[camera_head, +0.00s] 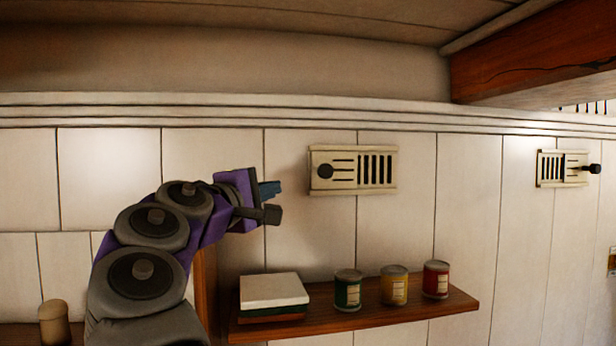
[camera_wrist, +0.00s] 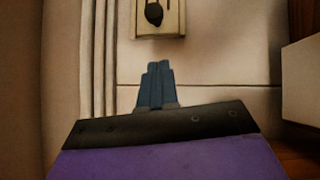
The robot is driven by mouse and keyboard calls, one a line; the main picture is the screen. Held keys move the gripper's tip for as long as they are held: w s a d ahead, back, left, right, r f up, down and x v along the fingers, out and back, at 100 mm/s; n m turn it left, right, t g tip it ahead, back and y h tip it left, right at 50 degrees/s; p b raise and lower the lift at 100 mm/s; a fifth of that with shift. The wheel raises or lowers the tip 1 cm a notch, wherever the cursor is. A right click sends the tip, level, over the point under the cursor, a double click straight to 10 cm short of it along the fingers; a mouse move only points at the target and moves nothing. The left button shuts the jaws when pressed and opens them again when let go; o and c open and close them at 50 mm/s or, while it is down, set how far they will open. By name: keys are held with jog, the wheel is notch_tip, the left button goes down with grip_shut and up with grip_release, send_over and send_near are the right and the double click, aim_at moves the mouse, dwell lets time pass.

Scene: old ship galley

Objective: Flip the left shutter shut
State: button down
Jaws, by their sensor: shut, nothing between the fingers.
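The left shutter (camera_head: 378,170) is a cream vent plate on the white panelled wall, with a dark round knob (camera_head: 324,171) at its left end. Dark vertical slots show at its right half. My gripper (camera_head: 278,188) is to the left of this shutter, a little lower, and apart from it. Its blue fingers are together and empty. In the wrist view the shut fingers (camera_wrist: 157,68) point at the shutter (camera_wrist: 172,20), whose knob (camera_wrist: 153,13) is just beyond the tips. The rest of the shutter is cut off there by the top edge.
A second shutter (camera_head: 548,168) with a knob at its right end is farther right. Below, a wooden shelf (camera_head: 385,318) holds a white-topped box (camera_head: 273,290) and green, yellow and red cans (camera_head: 436,279). A wooden beam (camera_head: 530,60) is at upper right. The wall between the shutters is clear.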

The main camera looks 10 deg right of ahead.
jog(key=p, duration=0.3)
send_near(357, 177)
jog(key=d, duration=0.1)
jog(key=d+r, duration=0.1)
jog(key=w+d, duration=0.1)
jog(key=shift+w+d+r, duration=0.15)
jog(key=shift+d+r, duration=0.25)
dwell(0.8)
